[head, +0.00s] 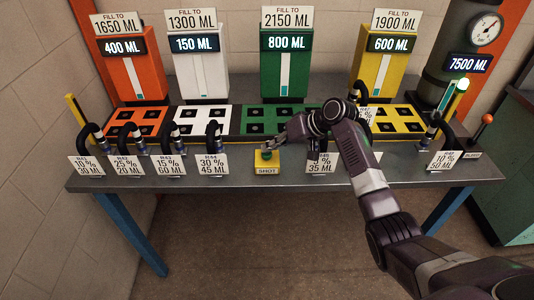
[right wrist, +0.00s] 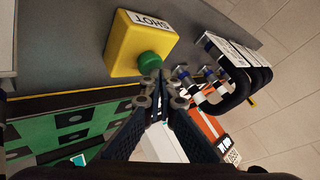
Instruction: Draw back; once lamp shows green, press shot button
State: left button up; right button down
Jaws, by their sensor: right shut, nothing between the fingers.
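The shot button is a green cap (right wrist: 150,62) on a yellow box (head: 267,168) labelled SHOT, at the front edge of the bench. My right gripper (head: 277,142) is shut and empty, just behind the button in the head view. In the right wrist view its fingertips (right wrist: 156,80) are beside the green cap; I cannot tell whether they touch it. The lamp (head: 462,84) on a yellow post at the right glows pale, nearly white with a greenish tint. My left gripper is not in view.
Orange, white, green and yellow tanks stand behind; the green tank (head: 287,70) reads 800 ML, fill to 2150 ML. Black hoses (head: 217,132) with labels line the front edge. My right arm hides part of the right-hand labels. A red-knobbed lever (head: 486,120) stands far right.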

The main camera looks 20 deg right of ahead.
aim_at(269, 154)
jog(key=shift+f, duration=0.45)
dwell(0.4)
jog(key=shift+r+p, duration=0.85)
jog(key=shift+r, duration=0.1)
notch_tip(269, 154, up, 5)
jog(key=p, duration=0.5)
jog(key=shift+r, duration=0.1)
dwell(0.5)
